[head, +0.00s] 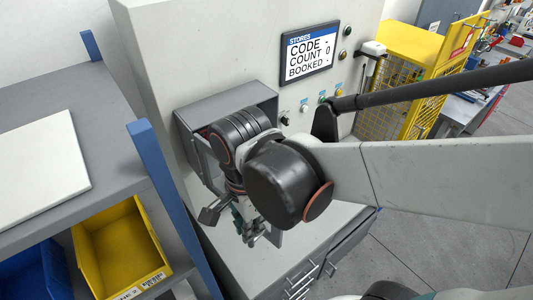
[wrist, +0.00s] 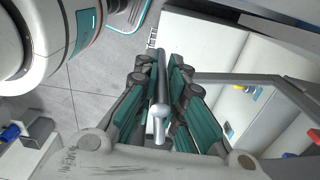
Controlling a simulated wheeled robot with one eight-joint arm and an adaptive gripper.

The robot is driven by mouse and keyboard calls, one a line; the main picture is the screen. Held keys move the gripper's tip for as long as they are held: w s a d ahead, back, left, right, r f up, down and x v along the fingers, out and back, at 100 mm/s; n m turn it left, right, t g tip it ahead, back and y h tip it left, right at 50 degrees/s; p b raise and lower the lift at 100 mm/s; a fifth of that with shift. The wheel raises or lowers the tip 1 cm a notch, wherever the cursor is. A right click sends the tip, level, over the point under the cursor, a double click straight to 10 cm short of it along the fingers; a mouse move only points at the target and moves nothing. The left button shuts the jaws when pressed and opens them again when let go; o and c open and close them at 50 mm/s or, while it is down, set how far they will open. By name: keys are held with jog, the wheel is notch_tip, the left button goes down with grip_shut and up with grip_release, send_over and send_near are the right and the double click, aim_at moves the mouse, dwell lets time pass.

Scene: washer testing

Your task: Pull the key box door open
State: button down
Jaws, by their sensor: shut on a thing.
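The grey key box (head: 225,103) is fixed to the front of the pale cabinet, and my arm covers much of it. Its framed door (head: 276,238) shows in part behind and below my wrist and seems to stand out from the box; the angle is hard to tell. My gripper (head: 248,232) is low in front of the box. In the wrist view my gripper (wrist: 160,82) is shut on a round metal handle (wrist: 159,120), which lies lengthwise between the teal finger pads. The door's grey frame (wrist: 255,80) is right of the fingers.
The cabinet carries a screen (head: 310,55) and several buttons. A grey shelf with a blue post (head: 165,190) and a yellow bin (head: 122,248) stands close on the left. Open floor (head: 430,250) lies to the right.

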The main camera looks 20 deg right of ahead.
jog(key=a+m, duration=0.1)
jog(key=a, duration=0.5)
jog(key=shift+s+a+m+b, duration=0.25)
jog(key=shift+a+m+b, duration=0.05)
jog(key=shift+b, duration=0.05)
jog(key=c, duration=1.6)
grip_release()
jog(key=shift+r, duration=0.1)
notch_tip(320, 180, up, 12)
